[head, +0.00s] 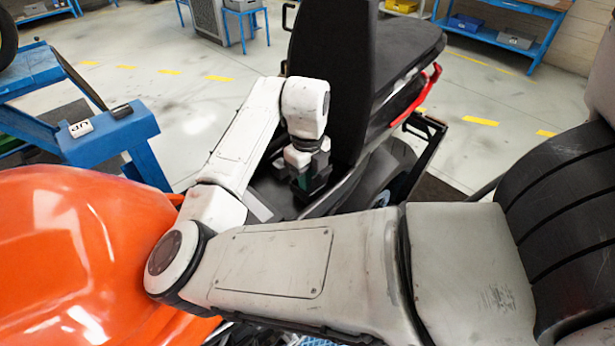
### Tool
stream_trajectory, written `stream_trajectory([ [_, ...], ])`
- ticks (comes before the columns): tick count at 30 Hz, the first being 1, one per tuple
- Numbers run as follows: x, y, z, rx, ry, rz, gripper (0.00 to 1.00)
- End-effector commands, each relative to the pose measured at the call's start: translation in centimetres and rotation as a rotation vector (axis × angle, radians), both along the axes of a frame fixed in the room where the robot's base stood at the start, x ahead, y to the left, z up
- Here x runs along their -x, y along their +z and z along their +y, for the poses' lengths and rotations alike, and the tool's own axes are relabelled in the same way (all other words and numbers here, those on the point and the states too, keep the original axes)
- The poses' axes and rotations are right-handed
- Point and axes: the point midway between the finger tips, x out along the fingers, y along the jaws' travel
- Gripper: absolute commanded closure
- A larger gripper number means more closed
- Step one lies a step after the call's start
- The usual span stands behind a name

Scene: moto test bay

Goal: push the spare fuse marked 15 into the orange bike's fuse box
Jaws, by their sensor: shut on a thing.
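The orange bike's glossy tank (80,255) fills the lower left in the head view. Its black seat panel (332,75) stands upright in the middle, with the dark tail behind it. My gripper (310,188) points down into the dark bay in front of the panel's foot. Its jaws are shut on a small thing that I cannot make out. I see no fuse and cannot read a 15. The fuse box cannot be told apart in the dark bay. My arm hides part of the bike.
A blue lift stand (115,140) with a button box (80,129) is at the left. Blue shelving with bins (515,38) stands at the back right. A grey cabinet (222,20) is at the back. Open floor with yellow dashes lies between.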

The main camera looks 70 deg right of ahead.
Motion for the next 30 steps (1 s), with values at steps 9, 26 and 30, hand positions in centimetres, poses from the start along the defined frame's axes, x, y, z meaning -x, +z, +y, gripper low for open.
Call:
stream_trajectory([
  [9, 0.0, -0.1, 0.0, 0.0, 0.0, 0.0, 0.64],
  [26, 0.0, 3.0, 0.0, 0.002, -0.003, -0.004, 0.6],
  [30, 0.0, 5.8, 0.0, 0.003, -0.003, -0.003, 0.6],
])
